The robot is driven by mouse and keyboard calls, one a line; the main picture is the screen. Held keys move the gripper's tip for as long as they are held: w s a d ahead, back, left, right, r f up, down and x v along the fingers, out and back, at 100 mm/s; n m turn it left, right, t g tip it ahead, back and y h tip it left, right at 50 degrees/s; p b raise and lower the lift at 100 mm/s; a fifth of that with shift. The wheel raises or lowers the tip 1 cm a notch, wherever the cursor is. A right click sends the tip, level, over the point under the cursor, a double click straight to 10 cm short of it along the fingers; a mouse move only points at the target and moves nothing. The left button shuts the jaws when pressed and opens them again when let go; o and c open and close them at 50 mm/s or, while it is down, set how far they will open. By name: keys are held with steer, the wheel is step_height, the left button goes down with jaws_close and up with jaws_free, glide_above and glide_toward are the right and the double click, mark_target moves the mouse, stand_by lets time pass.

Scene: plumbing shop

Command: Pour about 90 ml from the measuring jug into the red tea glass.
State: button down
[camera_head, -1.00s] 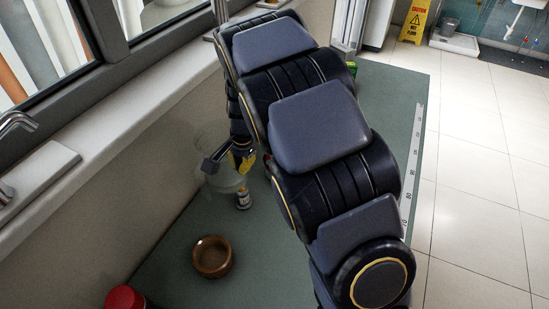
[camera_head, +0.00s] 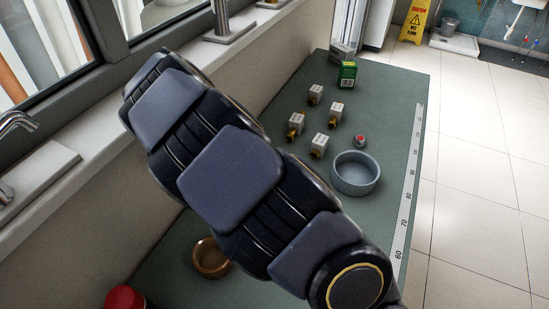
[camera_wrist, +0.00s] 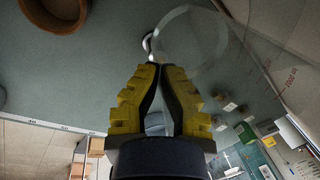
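The clear measuring jug (camera_wrist: 228,55) fills the upper right of the wrist view, with red scale marks on its wall. My gripper (camera_wrist: 160,68) has its yellow fingers closed together at the jug's edge, where a pale curved part, apparently the handle, meets the tips. The level of liquid in the jug cannot be made out. In the head view my arm hides the gripper and jug. I cannot clearly identify the red tea glass. A red round object (camera_head: 125,298) stands at the lower left edge of the head view, and a small red-topped item (camera_head: 360,141) lies near the grey bowl.
A brown bowl (camera_head: 207,258) stands on the green bench (camera_head: 385,125), partly behind my arm. A grey bowl (camera_head: 356,174) stands near the measuring strip (camera_head: 408,190). Several boxed brass fittings (camera_head: 318,146) and a green box (camera_head: 347,75) stand farther back. The window wall borders the left.

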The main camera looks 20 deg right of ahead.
steer(key=shift+d, duration=0.1)
steer(key=shift+w+d+f+y, duration=0.15)
steer(key=shift+d+y, duration=0.35)
steer(key=shift+y, duration=0.7)
steer(key=shift+d+r+y, duration=0.35)
steer(key=shift+d+y, duration=0.25)
steer(key=shift+y, duration=0.3)
steer(key=d+y, duration=0.1)
steer(key=y, duration=0.1)
steer(key=d+f+y, duration=0.1)
steer(key=y, duration=0.1)
steer(key=d+f+g+y, duration=0.1)
steer(key=d+y, duration=0.1)
steer(key=shift+w+m+y, duration=0.3)
steer(key=shift+m, duration=0.1)
steer(key=shift+y, duration=0.3)
steer(key=shift+d+f+y+p, duration=0.2)
steer(key=shift+d+y+p, duration=0.5)
steer(key=shift+y, duration=0.5)
steer(key=shift+y+p, duration=0.3)
steer(key=shift+p, duration=0.45)
